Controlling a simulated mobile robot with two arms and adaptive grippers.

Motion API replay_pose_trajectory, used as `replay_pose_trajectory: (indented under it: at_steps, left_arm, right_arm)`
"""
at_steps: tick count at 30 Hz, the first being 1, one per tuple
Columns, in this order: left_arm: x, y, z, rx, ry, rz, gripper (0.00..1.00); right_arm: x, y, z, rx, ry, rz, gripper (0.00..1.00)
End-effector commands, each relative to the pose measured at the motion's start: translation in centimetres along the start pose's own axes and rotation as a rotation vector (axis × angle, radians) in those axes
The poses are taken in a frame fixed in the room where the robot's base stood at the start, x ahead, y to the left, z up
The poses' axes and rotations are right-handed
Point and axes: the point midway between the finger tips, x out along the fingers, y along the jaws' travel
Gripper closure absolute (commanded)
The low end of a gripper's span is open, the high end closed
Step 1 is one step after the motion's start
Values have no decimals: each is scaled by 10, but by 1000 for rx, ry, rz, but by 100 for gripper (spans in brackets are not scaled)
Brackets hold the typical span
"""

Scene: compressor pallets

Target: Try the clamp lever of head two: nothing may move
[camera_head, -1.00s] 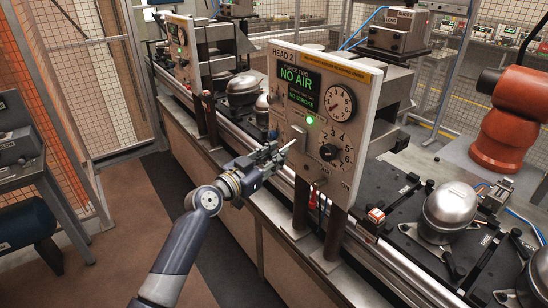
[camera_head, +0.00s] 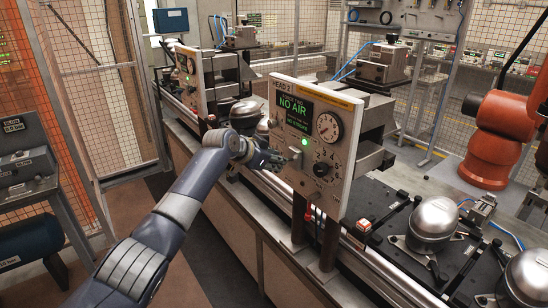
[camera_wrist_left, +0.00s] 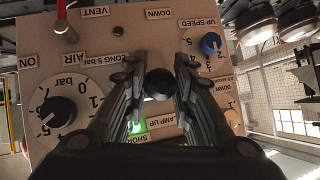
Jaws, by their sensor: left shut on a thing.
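The head two panel (camera_head: 277,122) is an upright cream box; its display (camera_head: 295,108) reads NO AIR. A green lamp (camera_head: 304,142) glows below it. My left gripper (camera_head: 274,160) is at the panel's left side, low on its face. In the left wrist view the panel (camera_wrist_left: 90,50) appears upside down. There my left gripper (camera_wrist_left: 160,90) has a finger on each side of a black round knob (camera_wrist_left: 160,82), apparently the clamp lever's end, and is shut on it. The lever's shaft is hidden behind the knob. My right gripper is not in view.
A pressure gauge (camera_head: 327,126) and a black dial (camera_head: 321,169) are on the panel, right of my gripper. A rail with black pallets and steel compressor domes (camera_head: 435,218) runs past. An orange robot arm (camera_head: 492,140) stands at the right. A mesh fence (camera_head: 90,85) is at the left.

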Motion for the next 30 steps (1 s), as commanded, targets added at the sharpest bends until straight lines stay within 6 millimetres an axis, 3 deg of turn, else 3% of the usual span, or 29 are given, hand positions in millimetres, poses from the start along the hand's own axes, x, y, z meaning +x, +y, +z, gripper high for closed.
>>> replay_pose_trajectory:
  at_steps: [3, 9, 17, 27, 28, 30]
  left_arm:
    - [-7, -4, -10, 14, -56, 4, 100]
    - [-8, -4, -10, 31, -121, 12, 100]
    - [-9, -4, -10, 38, -148, 16, 100]
    - [-8, -4, -10, 40, -148, 16, 100]
    - [-8, -4, -10, 40, -148, 16, 70]
    - [-8, -4, -10, 40, -149, 16, 54]
  right_arm:
    - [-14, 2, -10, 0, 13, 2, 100]
    - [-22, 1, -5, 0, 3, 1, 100]
    - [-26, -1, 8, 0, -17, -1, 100]
    - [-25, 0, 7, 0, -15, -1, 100]
    - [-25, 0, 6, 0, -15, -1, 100]
    - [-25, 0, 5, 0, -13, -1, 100]
